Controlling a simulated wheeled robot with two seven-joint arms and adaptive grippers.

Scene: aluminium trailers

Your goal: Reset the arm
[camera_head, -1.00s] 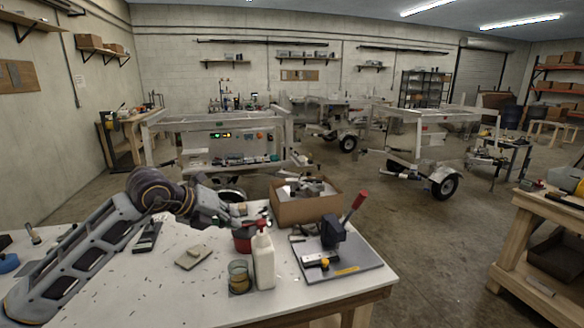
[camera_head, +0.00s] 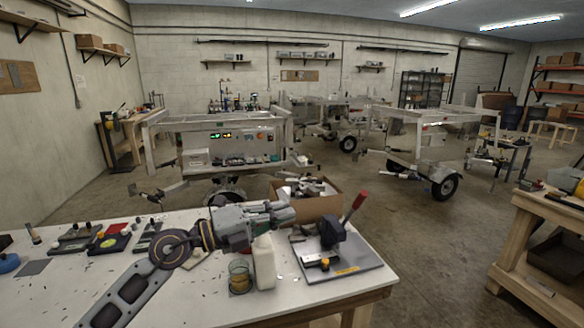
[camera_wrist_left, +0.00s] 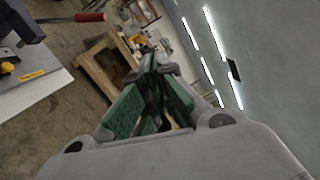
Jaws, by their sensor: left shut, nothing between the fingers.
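My left arm comes in from the left over the white workbench (camera_head: 205,300). Its gripper (camera_head: 286,212) points to the right, above the bench and in front of the cardboard box (camera_head: 318,208). In the left wrist view the green-padded fingers (camera_wrist_left: 153,72) are together with nothing between them. The arm hides part of the bench top and the top of the white bottle (camera_head: 264,268). My right gripper is in neither view.
A glass jar (camera_head: 239,277) stands beside the bottle. A grey plate with a red-handled lever tool (camera_head: 350,208) is at the bench's right end. Several small tools lie at the left. A trailer (camera_head: 225,140) stands behind the bench, with open floor to the right.

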